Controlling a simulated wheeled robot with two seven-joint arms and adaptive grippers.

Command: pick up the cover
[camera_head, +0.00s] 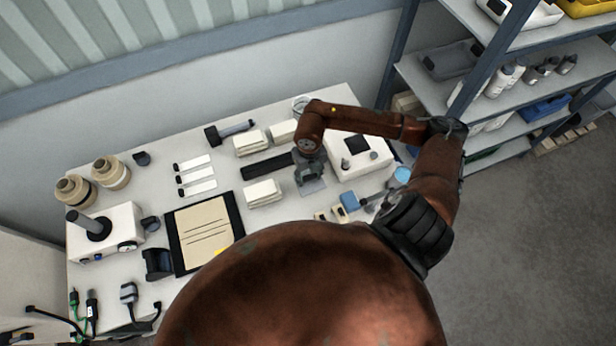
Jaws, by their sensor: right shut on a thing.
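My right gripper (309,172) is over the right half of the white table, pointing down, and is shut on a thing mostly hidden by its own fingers. I take this to be the cover, though its outline is not clear. A light grey flat piece (313,187) shows just below the fingers. A long black bar (266,166) reaches to the gripper's left side; I cannot tell whether it touches the fingers. My left gripper is not in view.
White folded stacks (263,193) lie close to the gripper. A white box with a black panel (358,153) stands to its right. A clipboard (203,232), a white spindle unit (104,235) and brown rolls (110,172) stand left. Shelving (452,88) is at the right.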

